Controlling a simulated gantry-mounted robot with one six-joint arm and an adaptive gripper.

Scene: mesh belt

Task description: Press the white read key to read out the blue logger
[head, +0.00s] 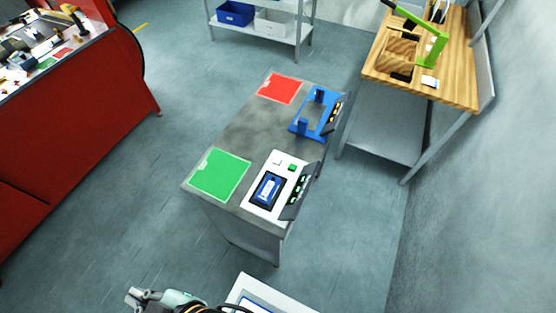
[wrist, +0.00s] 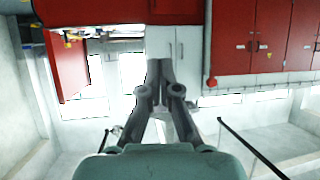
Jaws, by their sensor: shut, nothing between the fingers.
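The white reader (head: 252,200) lies on the near right part of a grey table (head: 240,133). The blue logger (head: 267,188) sits in the reader's dark recess. The white read key (head: 277,160) is near the reader's far edge, beside a green key (head: 292,168). A dark panel with several green-lit displays (head: 298,192) stands along the reader's right side. My gripper (head: 130,298) is at the bottom edge of the head view, well apart from the table. In the wrist view its fingers (wrist: 166,64) are shut and empty, with no reader in sight.
A green mat (head: 220,174) and a red mat (head: 281,88) lie on the table. A blue fixture (head: 313,122) stands at its far right. A wooden bench (head: 455,82) is at the right, a red counter (head: 70,120) at the left.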

